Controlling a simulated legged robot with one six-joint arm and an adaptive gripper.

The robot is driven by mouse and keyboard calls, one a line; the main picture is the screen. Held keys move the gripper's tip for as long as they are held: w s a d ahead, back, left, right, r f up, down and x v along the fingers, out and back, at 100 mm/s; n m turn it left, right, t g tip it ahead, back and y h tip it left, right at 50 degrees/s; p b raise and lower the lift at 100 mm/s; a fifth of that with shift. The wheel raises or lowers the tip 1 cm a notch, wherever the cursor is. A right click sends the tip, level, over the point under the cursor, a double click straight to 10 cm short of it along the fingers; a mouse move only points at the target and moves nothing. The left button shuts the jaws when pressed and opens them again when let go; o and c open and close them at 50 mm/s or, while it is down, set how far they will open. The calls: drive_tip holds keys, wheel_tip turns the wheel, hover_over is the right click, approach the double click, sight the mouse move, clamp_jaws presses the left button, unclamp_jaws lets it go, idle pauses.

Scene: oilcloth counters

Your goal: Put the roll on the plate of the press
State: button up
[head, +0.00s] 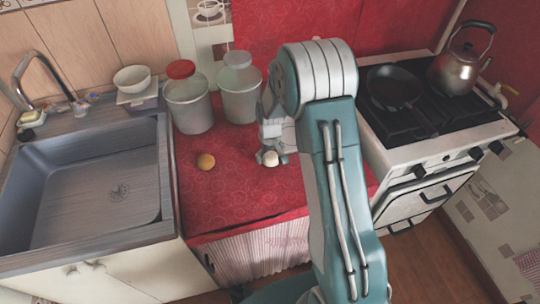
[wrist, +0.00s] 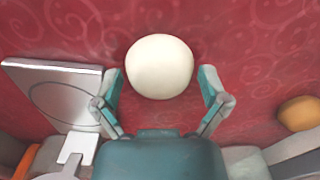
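A pale, smooth round ball (head: 270,159) lies on the red counter. In the wrist view the pale ball (wrist: 160,66) sits just ahead of and between my fingertips. A brown round roll (head: 206,161) lies to its left in the head view; in the wrist view the brown roll (wrist: 299,113) is at the right edge, outside my fingers. My gripper (head: 270,152) is low over the counter; in the wrist view my gripper (wrist: 162,88) is open, with a gap on each side of the ball. The metal press plate (wrist: 68,92), square with a ring mark, is left of my fingers.
The sink (head: 85,185) is left and the stove (head: 410,110) with a pan (head: 393,88) and kettle (head: 459,65) is right. Two canisters (head: 190,105) (head: 239,92) stand behind. The red counter (head: 225,205) is bare at the front. My arm hides part of its right side.

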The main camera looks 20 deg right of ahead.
idle(0.3)
wheel_tip(320, 180, up, 12)
drive_tip(key=s+a+r+m+t, duration=0.1)
drive_tip(key=s+r+t, duration=0.2)
drive_tip(key=s+r, duration=0.95)
drive_tip(key=s+r+m+t, duration=0.1)
drive_tip(key=s+r+t, duration=0.35)
drive_tip(key=s, duration=0.95)
drive_tip(key=m+g+h, duration=0.2)
drive_tip(key=m+g, duration=0.3)
drive_tip(key=m, duration=0.2)
hover_over(270, 157)
drive_tip(key=s+a, duration=0.1)
drive_tip(key=s, duration=0.3)
wheel_tip(270, 157, down, 18)
drive_tip(key=x, duration=0.7)
drive_tip(key=w+x, duration=0.1)
drive_tip(key=x, duration=0.3)
drive_tip(key=shift+a, duration=0.4)
